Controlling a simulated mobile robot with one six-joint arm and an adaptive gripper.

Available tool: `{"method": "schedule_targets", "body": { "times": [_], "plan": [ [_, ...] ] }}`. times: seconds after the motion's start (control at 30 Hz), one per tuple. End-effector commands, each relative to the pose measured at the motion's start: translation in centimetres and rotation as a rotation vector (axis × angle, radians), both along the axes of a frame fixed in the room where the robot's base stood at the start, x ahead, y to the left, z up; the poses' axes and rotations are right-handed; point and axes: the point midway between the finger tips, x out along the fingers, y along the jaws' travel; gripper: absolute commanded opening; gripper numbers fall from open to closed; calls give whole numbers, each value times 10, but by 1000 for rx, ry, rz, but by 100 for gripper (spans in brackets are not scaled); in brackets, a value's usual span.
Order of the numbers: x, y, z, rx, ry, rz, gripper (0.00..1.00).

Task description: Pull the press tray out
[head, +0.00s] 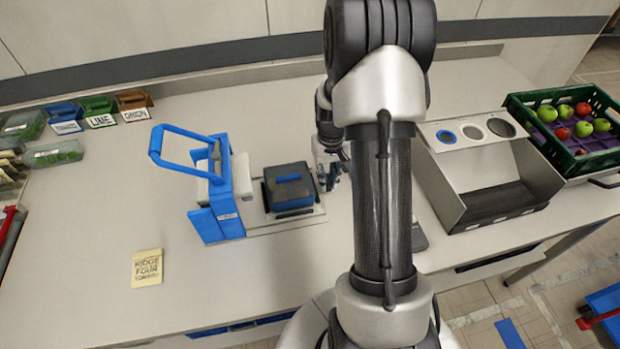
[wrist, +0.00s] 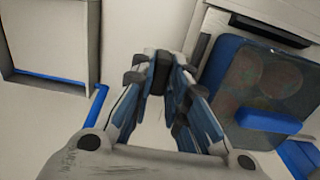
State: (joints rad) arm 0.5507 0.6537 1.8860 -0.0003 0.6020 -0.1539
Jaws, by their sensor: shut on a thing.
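The blue press (head: 222,190) stands on the counter with its looped lever raised toward the upper left. The pale press tray (head: 290,223) reaches out from its right side. A dark box (head: 300,183) with a see-through lid and a blue handle sits on the tray; in the wrist view the box (wrist: 225,75) shows rounded shapes inside. My gripper (head: 333,172) is at the tray's right end, beside the box. In the wrist view my gripper (wrist: 160,92) has its fingers closed around a small dark part, which appears to be the tray's handle; the fingers hide most of it.
A grey open bin (head: 480,180) with round holes in its top panel stands right of my arm. A green crate of apples (head: 575,125) is beyond it. Small labelled bins (head: 100,112) line the back left. A yellow note (head: 147,267) lies front left; the counter around it is clear.

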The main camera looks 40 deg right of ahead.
Motion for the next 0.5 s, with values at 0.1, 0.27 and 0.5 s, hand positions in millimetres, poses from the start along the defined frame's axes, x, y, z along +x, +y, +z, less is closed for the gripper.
{"method": "schedule_targets", "body": {
  "times": [0.1,0.27,0.5],
  "plan": [
    [-4,-10,1,0,-1,-2,0],
    [-6,-15,0,0,-1,0,0],
    [-7,-17,0,-2,0,1,0]
  ]
}}
